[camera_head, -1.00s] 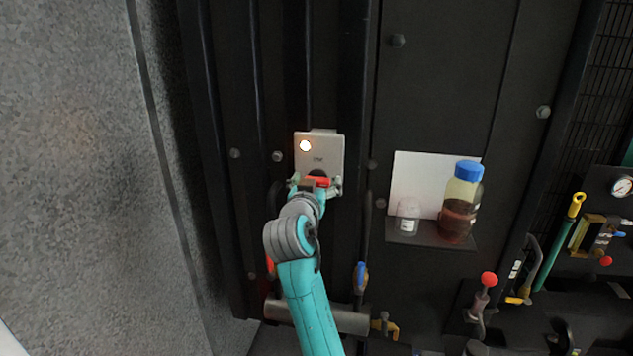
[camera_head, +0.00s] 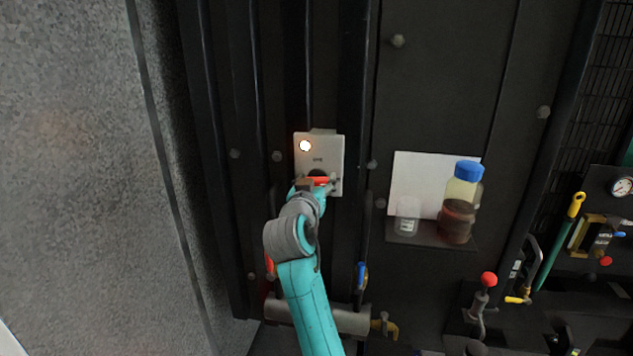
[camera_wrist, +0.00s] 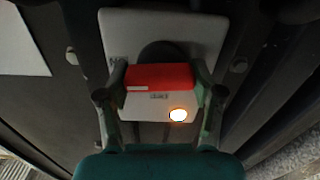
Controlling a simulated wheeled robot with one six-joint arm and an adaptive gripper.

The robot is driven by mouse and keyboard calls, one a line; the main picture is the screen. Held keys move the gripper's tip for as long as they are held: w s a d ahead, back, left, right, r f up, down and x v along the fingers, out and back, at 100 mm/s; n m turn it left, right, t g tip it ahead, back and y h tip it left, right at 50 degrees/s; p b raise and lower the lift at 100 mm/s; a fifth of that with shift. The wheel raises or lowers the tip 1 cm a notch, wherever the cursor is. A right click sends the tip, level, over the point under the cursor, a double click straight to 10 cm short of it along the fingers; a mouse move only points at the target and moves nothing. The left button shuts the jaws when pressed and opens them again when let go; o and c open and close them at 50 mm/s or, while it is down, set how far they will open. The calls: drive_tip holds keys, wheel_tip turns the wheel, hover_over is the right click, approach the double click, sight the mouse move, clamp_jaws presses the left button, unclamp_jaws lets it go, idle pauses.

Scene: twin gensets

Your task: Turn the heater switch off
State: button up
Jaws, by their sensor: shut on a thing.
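The heater switch is a red handle on a dark round hub, on a pale metal plate (camera_head: 335,152) on the dark panel. A lamp (camera_head: 305,146) at the plate's upper left is lit. In the head view the red handle (camera_head: 319,181) shows just above my gripper (camera_head: 318,186), which hides part of it. In the wrist view the red handle (camera_wrist: 158,77) lies crosswise between the two fingers of my gripper (camera_wrist: 160,88), which is shut on it. A white mark shows at the handle's left end there, and the lit lamp (camera_wrist: 178,115) shows below the handle.
A small shelf (camera_head: 400,237) to the right holds a bottle with a blue cap (camera_head: 462,195) and a small clear jar (camera_head: 408,215). A horizontal cylinder (camera_head: 345,320) lies below the plate. Levers with red (camera_head: 488,279) and yellow (camera_head: 576,203) ends stand further right.

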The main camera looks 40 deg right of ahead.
drive_tip(key=n, duration=0.4)
drive_tip(key=shift+w, duration=0.1)
drive_tip(key=n, duration=0.4)
drive_tip(key=shift+w+a+n, duration=0.1)
drive_tip(key=shift+a+n, duration=0.05)
drive_tip(key=shift+n, duration=0.25)
drive_tip(key=n, duration=0.4)
drive_tip(key=shift+w+f+n, duration=0.1)
drive_tip(key=shift+f+n, duration=0.05)
drive_tip(key=shift+n, duration=1.75)
drive_tip(key=o, duration=1.2)
drive_tip(key=shift+a, duration=0.1)
drive_tip(key=shift+c, duration=0.2)
drive_tip(key=v, duration=1.2)
